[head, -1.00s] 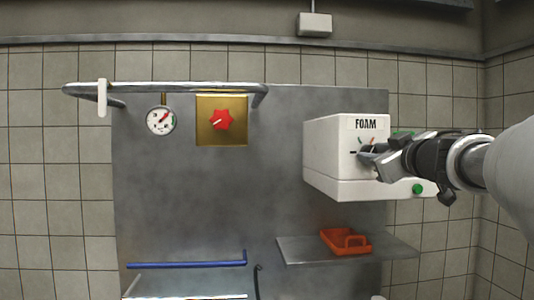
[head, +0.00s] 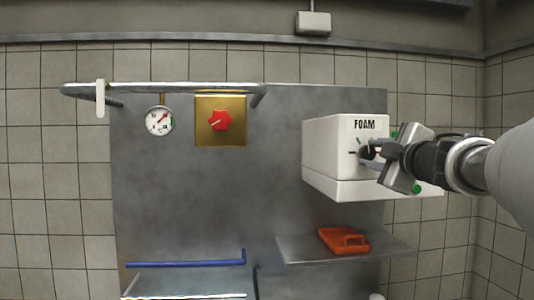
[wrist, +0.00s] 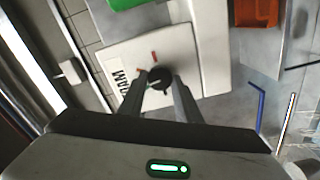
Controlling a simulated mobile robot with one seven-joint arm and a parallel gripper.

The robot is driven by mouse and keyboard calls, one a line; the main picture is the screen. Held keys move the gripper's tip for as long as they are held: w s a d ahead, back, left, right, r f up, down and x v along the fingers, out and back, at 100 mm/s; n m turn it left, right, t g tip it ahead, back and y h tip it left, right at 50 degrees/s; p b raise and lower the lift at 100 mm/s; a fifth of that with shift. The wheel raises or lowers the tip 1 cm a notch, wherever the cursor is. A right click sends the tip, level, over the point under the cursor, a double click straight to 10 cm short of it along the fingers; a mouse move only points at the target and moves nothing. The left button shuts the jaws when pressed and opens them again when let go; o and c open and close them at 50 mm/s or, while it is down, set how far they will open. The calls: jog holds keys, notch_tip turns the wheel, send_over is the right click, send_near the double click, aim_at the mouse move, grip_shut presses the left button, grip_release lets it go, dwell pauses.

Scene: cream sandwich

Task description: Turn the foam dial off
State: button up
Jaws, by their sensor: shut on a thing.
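The white foam box (head: 325,155) is mounted on the steel panel at the right, with a FOAM label on its front. In the wrist view its dark round dial (wrist: 157,81) shows between my fingers, with a light pointer line on it. A red mark (wrist: 154,57) and an orange mark (wrist: 141,73) are on the face around the dial. My gripper (head: 368,152) is at the front of the box, shut on the dial, one finger on each side. In the head view my gripper hides most of the dial.
A red star-shaped knob (head: 220,120) on a brass plate and a round gauge (head: 159,121) are at the left. An orange tray (head: 343,241) sits on a shelf (head: 300,251) below the box. A metal rail (head: 180,88) runs along the panel's top.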

jog(key=n+b, duration=0.1)
jog(key=n, duration=0.3)
jog(key=shift+n, duration=0.3)
jog(key=n+b, duration=0.1)
jog(key=n, duration=0.2)
jog(key=shift+n, duration=0.4)
jog(key=n+b, duration=0.1)
jog(key=n, duration=0.3)
jog(key=shift+b, duration=0.3)
jog(key=shift+n+b, duration=0.6)
jog(key=shift+n, duration=1.1)
jog(key=shift+r, duration=0.1)
jog(key=o, duration=1.1)
jog(key=shift+c, duration=0.2)
